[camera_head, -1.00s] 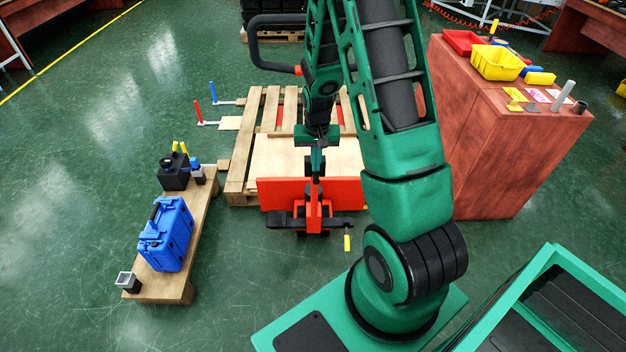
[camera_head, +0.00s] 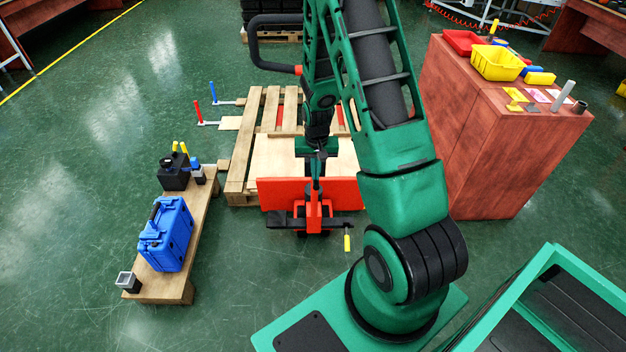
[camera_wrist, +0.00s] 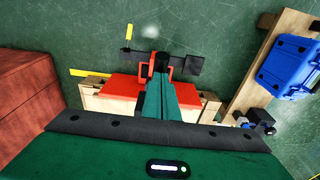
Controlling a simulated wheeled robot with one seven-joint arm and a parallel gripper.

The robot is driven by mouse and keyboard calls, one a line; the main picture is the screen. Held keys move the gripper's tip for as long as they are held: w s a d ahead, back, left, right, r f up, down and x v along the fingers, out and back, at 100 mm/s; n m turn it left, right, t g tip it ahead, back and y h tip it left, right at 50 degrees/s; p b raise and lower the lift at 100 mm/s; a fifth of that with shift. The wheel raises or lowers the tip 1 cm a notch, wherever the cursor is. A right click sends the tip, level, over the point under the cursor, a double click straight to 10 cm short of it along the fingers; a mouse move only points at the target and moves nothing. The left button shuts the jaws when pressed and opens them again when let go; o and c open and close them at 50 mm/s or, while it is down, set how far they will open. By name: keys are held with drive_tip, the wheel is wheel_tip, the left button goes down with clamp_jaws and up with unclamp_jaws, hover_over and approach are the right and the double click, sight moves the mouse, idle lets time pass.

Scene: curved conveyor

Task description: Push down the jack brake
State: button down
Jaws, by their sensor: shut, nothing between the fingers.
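The red pallet jack (camera_head: 285,193) stands at the pallet, with a red upright panel and a red post at its front. It also shows in the wrist view (camera_wrist: 122,88). A black pedal bar (camera_head: 338,221) crosses the jack low down, with a small yellow-tipped lever (camera_head: 347,242) hanging at its right end. In the wrist view the yellow-tipped lever (camera_wrist: 128,35) is at the upper left. My gripper (camera_head: 316,184) is shut and empty, pointing down at the top of the jack's red post. In the wrist view its tips (camera_wrist: 162,62) overlap the post; contact cannot be told.
A wooden pallet (camera_head: 243,150) lies behind the jack. A low wooden bench (camera_head: 185,285) with a blue case (camera_head: 166,235) stands at left. A red-brown cabinet (camera_head: 480,150) with a yellow bin (camera_head: 497,63) stands at right. The floor in front of the jack is clear.

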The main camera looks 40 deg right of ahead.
sight(316, 185)
drive_tip(key=shift+f, duration=2.05)
drive_tip(key=shift+s, duration=0.1)
drive_tip(key=shift+s+a+r, duration=0.3)
drive_tip(key=shift+s+a, duration=0.15)
drive_tip(key=shift+s, duration=0.15)
drive_tip(key=shift+s+a+r, duration=0.25)
drive_tip(key=shift+s+a, duration=0.15)
drive_tip(key=shift+s, duration=0.15)
wheel_tip(316, 185, up, 11)
drive_tip(key=shift+s+a+f, duration=0.2)
drive_tip(key=shift+s+a, duration=0.05)
drive_tip(key=shift+s, duration=0.15)
drive_tip(key=shift+r, duration=0.1)
